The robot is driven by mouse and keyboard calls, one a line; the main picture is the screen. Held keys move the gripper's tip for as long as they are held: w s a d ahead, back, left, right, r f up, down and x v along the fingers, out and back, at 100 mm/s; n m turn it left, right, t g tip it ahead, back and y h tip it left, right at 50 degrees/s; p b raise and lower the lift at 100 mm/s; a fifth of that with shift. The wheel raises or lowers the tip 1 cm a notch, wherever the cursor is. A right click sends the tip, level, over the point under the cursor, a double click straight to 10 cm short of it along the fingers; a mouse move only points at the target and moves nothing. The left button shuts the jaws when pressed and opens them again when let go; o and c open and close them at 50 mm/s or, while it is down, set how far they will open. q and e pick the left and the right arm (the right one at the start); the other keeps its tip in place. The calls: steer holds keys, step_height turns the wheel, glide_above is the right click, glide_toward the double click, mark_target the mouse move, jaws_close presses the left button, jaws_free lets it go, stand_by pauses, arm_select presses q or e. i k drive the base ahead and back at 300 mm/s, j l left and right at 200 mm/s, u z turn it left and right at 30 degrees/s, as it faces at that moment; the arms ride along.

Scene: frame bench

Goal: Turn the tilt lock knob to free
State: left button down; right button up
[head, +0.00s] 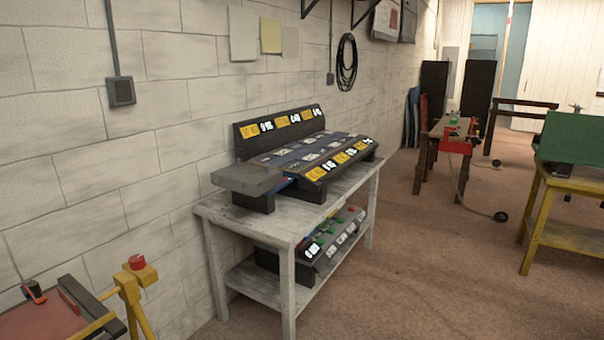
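No part here is clearly identifiable as the tilt lock knob. A small red cap (137,261) sits on top of a yellow post (128,285) at the lower left; I cannot tell whether it is a knob or how it is turned. The post belongs to a yellow-framed stand with a dark-edged, reddish top (42,318), cut off by the picture's lower left corner. At the right edge, a green board (575,138) stands tilted on a yellow bench (560,185). Neither of my grippers is in view.
A grey table (215,208) against the block wall carries black racks with yellow labels (280,125); another unit (318,245) is on its lower shelf. A wooden bench with a red vise (459,134) stands further back. Brown floor (430,260) is open at centre right.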

mark_target(137, 262)
steer(key=u, duration=1.65)
steer(key=i+l, duration=0.2)
steer(key=i, duration=0.2)
steer(key=i+l+z, duration=0.15)
steer(key=i+z, duration=0.2)
steer(key=z, duration=0.15)
steer(key=i+z, duration=0.5)
steer(key=k, duration=0.1)
